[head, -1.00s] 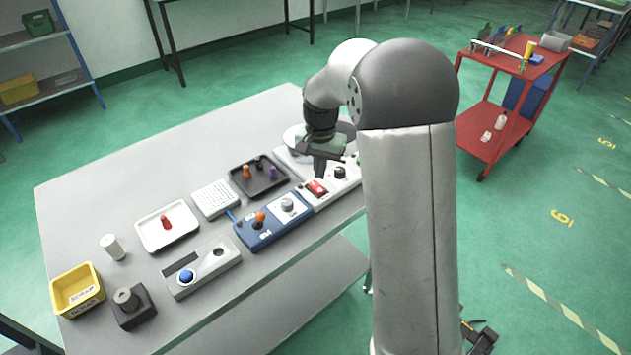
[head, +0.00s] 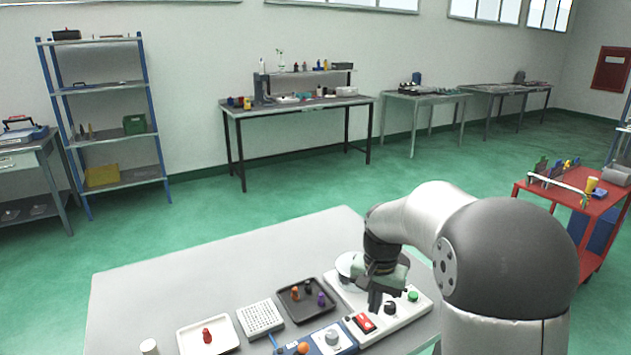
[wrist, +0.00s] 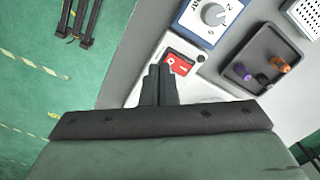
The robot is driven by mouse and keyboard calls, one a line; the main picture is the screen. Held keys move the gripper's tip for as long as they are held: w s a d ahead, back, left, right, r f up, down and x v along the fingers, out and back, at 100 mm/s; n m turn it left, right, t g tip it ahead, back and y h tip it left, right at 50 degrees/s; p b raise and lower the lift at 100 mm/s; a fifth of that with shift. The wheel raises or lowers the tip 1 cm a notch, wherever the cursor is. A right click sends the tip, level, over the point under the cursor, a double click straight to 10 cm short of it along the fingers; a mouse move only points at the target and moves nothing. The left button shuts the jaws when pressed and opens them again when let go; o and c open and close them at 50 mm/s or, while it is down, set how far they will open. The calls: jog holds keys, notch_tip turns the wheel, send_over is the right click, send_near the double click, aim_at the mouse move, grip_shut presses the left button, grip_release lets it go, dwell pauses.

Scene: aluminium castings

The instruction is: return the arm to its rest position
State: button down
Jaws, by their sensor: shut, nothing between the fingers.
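My gripper (head: 376,302) is in the head view, held above the right part of the grey table (head: 130,290), over a pale control panel (head: 408,311). The panel has a red switch (head: 363,322), a dark knob and a green button. In the wrist view my gripper (wrist: 161,72) has its two dark fingers together with nothing between them. The red switch (wrist: 176,64) shows just past the fingertips there. The gripper looks apart from the panel, but the exact height is hard to tell.
Left of the gripper lie a black tray (head: 284,309) with small coloured pegs, a white perforated block (head: 260,318), a blue panel (head: 342,346) and a white tray (head: 182,342) with a red piece. A red cart (head: 522,191) stands at the right. The table's far left is clear.

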jog(key=s+r+n, duration=0.1)
jog(key=s+n, duration=0.4)
jog(key=s, duration=2.1)
jog(key=shift+s+a+r+n+t, duration=0.2)
jog(key=shift+s+n+t, duration=0.1)
jog(key=shift+n, duration=0.1)
